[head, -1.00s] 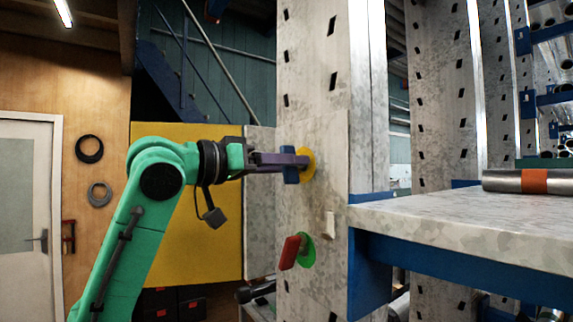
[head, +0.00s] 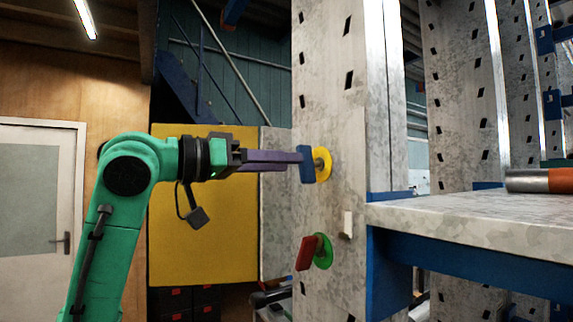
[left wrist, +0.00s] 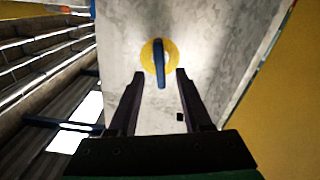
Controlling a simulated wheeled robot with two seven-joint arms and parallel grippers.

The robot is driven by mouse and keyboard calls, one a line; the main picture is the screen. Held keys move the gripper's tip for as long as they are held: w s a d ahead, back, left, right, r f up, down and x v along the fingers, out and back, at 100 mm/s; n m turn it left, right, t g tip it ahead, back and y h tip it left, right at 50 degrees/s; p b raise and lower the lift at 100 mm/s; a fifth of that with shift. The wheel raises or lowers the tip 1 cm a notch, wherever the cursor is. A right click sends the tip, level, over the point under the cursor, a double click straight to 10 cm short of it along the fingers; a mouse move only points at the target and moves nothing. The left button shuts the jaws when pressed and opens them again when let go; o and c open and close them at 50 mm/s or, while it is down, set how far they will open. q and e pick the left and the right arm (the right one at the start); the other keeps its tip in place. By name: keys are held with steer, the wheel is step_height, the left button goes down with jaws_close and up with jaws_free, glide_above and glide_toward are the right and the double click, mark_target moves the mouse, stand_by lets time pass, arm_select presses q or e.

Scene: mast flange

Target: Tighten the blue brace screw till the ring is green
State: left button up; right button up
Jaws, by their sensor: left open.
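The blue brace screw's flat handle (head: 306,164) stands out from the steel upright, in front of a yellow ring (head: 323,164). In the left wrist view the blue handle (left wrist: 160,62) is near upright in the picture, over the yellow ring (left wrist: 150,54). My left gripper (head: 301,157) is open, its fingertips at the near edge of the handle. In the wrist view its two fingers (left wrist: 160,74) lie either side of the handle's lower end, with gaps on both sides. My right gripper is not in view.
Below is a red handle (head: 306,253) with a green ring (head: 323,251) on the same upright (head: 336,110). A shelf (head: 480,225) on a blue beam juts out to the right, carrying a metal tube with an orange band (head: 562,181). A yellow panel (head: 200,245) stands behind my arm.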

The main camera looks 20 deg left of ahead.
mark_target(305, 165)
arm_select(q)
steer(key=p+x, duration=0.1)
steer(key=x, duration=0.4)
steer(key=shift+w+d, duration=0.15)
steer(key=shift+c, duration=0.9)
steer(key=shift+f, duration=0.1)
jaws_close()
